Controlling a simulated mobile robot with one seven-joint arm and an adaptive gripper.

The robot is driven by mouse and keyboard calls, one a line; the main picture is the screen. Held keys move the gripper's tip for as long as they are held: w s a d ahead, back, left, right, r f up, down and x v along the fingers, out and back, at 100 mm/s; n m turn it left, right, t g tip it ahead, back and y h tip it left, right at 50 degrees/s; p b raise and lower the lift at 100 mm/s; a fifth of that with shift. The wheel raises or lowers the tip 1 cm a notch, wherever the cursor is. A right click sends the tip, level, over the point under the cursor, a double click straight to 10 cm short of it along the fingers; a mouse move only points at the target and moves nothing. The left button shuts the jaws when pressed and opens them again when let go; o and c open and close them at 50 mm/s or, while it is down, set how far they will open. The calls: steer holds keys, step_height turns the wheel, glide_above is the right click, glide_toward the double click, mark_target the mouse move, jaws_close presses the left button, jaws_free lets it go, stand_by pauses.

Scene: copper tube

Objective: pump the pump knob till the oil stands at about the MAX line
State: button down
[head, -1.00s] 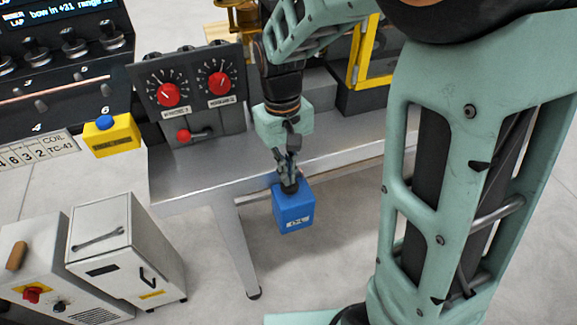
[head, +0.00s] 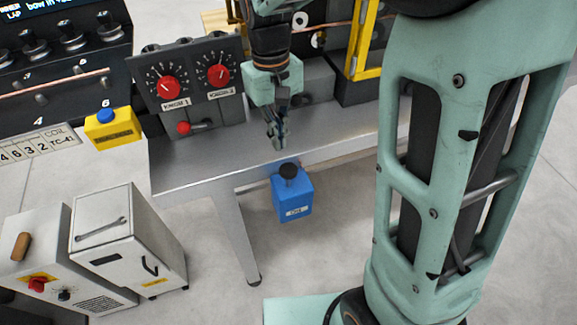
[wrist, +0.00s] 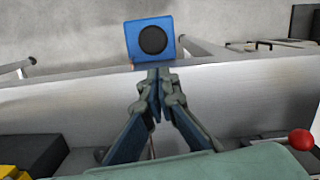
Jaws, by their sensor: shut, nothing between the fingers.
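A blue oil box (head: 292,200) with a white label is at the front edge of the grey metal bench. A black round pump knob (head: 288,170) stands up on its top. In the wrist view the knob (wrist: 153,40) shows from above as a dark disc on the blue box (wrist: 135,50). My gripper (head: 276,142) is shut and empty, above the bench, behind and a little left of the knob and apart from it. In the wrist view the closed fingertips (wrist: 158,74) point toward the box. The oil level and the MAX line cannot be made out.
The grey bench top (head: 200,168) is clear around my gripper. A dark panel with two red dials (head: 170,88) stands behind it on the left. A yellow box with a blue button (head: 113,129) is further left. White cabinets (head: 130,240) stand on the floor at lower left.

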step_height(320, 180, up, 8)
steer(key=shift+w+a+f, duration=0.15)
steer(key=shift+w+f, duration=0.05)
steer(key=shift+w, duration=0.1)
stand_by(1.4)
